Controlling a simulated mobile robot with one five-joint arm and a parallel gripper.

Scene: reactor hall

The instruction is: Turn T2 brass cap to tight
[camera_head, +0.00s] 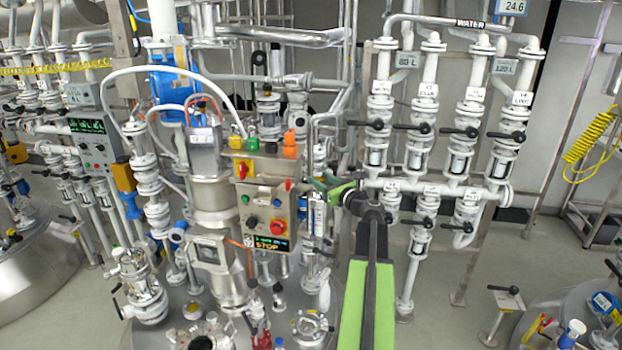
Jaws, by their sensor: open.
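My gripper (328,187) is at the middle of the view, at the end of my green and black arm. Its green jaws are open and point left, past the right side of the control box. I see nothing held between them. I cannot make out a brass cap or a T2 label; the cap is too small to tell or hidden among the pipework near the jaws. A narrow blue and white part (318,217) shows just below the jaws. I cannot tell whether the jaws touch anything.
A steel control box (265,196) with coloured buttons and a STOP label stands left of my gripper. White valve pipes with black handles (422,128) rise to the right. A steel vessel lid (240,325) with fittings lies below. Open floor (450,315) shows at right.

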